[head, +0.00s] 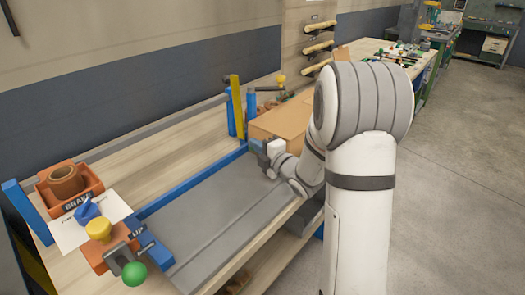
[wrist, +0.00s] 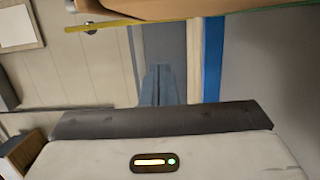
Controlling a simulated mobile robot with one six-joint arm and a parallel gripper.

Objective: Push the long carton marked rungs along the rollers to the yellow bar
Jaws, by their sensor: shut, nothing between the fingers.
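A long brown carton (head: 283,121) lies at the far end of the grey conveyor bed (head: 205,212), partly hidden behind my arm. No marking on it is readable. A yellow upright bar (head: 236,106) stands by a blue post, just left of the carton. My gripper (head: 262,152) is low over the bed at the carton's near end; I cannot tell whether it touches. In the wrist view its blue-grey fingers (wrist: 160,84) are together and empty. A brown and yellow edge crosses the top of that view; I cannot tell what it belongs to.
Blue rails (head: 195,180) edge the bed. At the near left are an orange bin (head: 70,187) holding a brown roll, a yellow knob (head: 98,229) and a green ball-topped lever (head: 134,273). Shelves with rolls hang behind the carton. The near bed is clear; open floor lies right.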

